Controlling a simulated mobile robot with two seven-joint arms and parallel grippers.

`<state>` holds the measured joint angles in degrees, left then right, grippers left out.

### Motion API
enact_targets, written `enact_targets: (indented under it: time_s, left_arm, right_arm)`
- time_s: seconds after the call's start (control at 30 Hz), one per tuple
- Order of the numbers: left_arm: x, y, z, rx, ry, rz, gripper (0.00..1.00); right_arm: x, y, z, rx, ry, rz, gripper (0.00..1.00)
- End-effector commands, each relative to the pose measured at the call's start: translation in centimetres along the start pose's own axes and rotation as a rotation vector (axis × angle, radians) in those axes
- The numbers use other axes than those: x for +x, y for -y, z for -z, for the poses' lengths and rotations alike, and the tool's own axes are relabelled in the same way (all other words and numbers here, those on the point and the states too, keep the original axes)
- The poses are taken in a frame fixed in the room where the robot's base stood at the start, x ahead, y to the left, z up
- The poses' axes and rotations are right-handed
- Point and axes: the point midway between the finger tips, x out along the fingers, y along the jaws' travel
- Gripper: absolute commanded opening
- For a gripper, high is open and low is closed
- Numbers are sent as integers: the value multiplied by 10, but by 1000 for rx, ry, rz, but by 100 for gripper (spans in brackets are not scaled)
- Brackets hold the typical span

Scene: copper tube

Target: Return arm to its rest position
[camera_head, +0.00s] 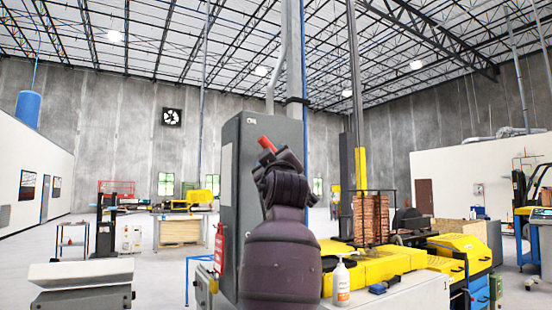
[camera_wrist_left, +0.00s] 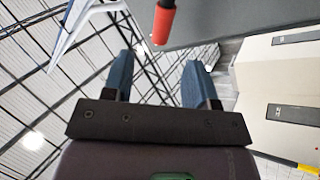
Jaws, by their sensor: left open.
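My left arm rises in the middle of the head view, with its dark wrist in front of a tall grey cabinet (camera_head: 240,190). In the left wrist view, my left gripper (camera_wrist_left: 156,72) has two blue fingers set wide apart with nothing between them. A red handle (camera_wrist_left: 163,24) shows just beyond the fingertips, beside a grey surface. A red piece (camera_head: 265,143) also shows at the top of my wrist in the head view; I cannot tell whether the gripper touches it. My right gripper is not in view.
A yellow machine (camera_head: 375,268) and copper-coloured coils or tubes (camera_head: 371,218) stand right of my arm. A white bottle (camera_head: 341,283) and a blue tool (camera_head: 384,286) are on the bench near it. Open floor lies to the left, beyond a small cart (camera_head: 72,240).

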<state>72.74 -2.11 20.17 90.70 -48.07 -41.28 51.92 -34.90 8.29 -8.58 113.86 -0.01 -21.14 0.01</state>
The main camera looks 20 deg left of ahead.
Motion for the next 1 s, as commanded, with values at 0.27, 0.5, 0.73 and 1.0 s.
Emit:
enact_targets:
  time_s: [0.27,0.5,0.73,1.0]
  left_arm:
    - [0,1,0,0,0,0,53]
    - [0,1,0,1,0,0,53]
    - [0,-3,1,100,-7,-25,53]
    - [-18,-39,21,223,-65,-197,53]
  right_arm:
    - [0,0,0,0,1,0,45]
    - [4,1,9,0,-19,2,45]
    - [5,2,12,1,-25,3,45]
    - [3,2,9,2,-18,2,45]
